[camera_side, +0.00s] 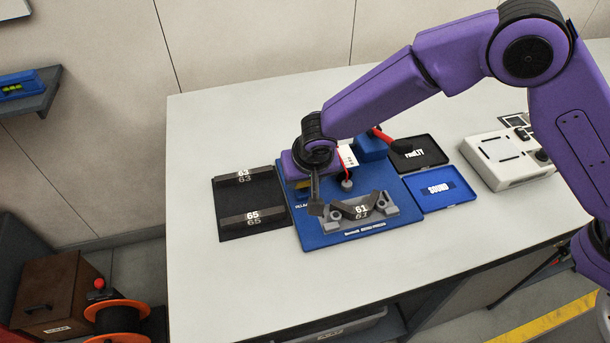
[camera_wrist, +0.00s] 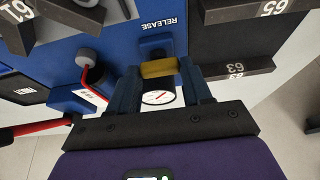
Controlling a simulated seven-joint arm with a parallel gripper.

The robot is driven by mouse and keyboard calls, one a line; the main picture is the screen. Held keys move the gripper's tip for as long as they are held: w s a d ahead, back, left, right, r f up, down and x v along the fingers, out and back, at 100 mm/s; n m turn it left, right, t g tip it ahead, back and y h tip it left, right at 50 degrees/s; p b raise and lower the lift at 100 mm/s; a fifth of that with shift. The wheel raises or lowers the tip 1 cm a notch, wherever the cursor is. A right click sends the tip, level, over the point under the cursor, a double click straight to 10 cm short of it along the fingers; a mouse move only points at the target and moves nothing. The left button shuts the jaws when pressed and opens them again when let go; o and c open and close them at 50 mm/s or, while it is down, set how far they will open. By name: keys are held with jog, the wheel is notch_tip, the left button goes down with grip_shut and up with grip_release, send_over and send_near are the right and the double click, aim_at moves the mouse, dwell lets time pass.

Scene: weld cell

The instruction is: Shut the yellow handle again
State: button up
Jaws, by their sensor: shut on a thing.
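The yellow handle (camera_wrist: 158,68) shows in the wrist view between my two fingers, beside the word RELEASE on the blue fixture plate (camera_wrist: 120,32). My gripper (camera_wrist: 160,74) is shut on the handle, one finger at each side. A round white gauge (camera_wrist: 158,97) sits just below the handle in that view, also between the fingers. In the side view my gripper (camera_side: 315,196) reaches down at the left part of the blue plate (camera_side: 388,182). My wrist and fingers hide most of the handle there, so I cannot tell its exact angle.
The angled piece 61 (camera_side: 361,209) rests in a grey holder on the plate's front. A red lever (camera_side: 382,135) and a grey knob (camera_side: 347,184) stand close by. A black tray (camera_side: 248,205) with pieces 63 and 65 lies left. Black and blue (camera_side: 462,193) trays lie right.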

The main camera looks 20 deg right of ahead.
jog(key=o, duration=0.8)
jog(key=shift+s, duration=0.1)
jog(key=v, duration=1.7)
jog(key=shift+r, duration=0.25)
jog(key=s+d+n+g, duration=0.1)
jog(key=s+d+n, duration=0.3)
jog(key=s+d, duration=0.3)
jog(key=s+d+f+n+g, duration=0.1)
jog(key=s+d+n, duration=0.3)
jog(key=d, duration=1.2)
jog(key=s+d+f+n+g, duration=0.1)
jog(key=s+d+n, duration=0.3)
jog(key=s+d, duration=0.7)
jog(key=shift+s+d+f+n+g, duration=0.1)
jog(key=shift+s+d+n+g, duration=0.35)
jog(key=shift+g, duration=0.25)
